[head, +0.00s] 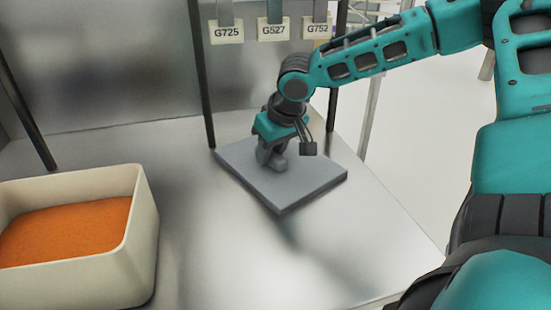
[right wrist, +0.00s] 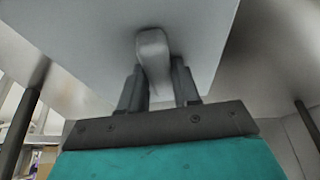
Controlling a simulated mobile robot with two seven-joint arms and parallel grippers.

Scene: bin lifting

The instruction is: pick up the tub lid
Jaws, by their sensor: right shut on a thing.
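The tub lid (head: 308,183) is a flat grey square slab on the metal table in the head view, right of the tub. It also fills the upper part of the right wrist view (right wrist: 85,30), with a rounded handle (right wrist: 153,55) on its face. My right gripper (head: 272,160) is over the middle of the lid. In the right wrist view its two fingers (right wrist: 160,88) are on either side of the handle, shut on it. I cannot tell whether the lid is touching the table. My left gripper is not in view.
A cream tub (head: 148,225) with orange contents stands open at the left. Dark upright posts (head: 202,80) stand behind the lid. Tags (head: 273,29) hang at the back. The metal table (head: 215,255) is bare between tub and lid, and its right edge is close to the lid.

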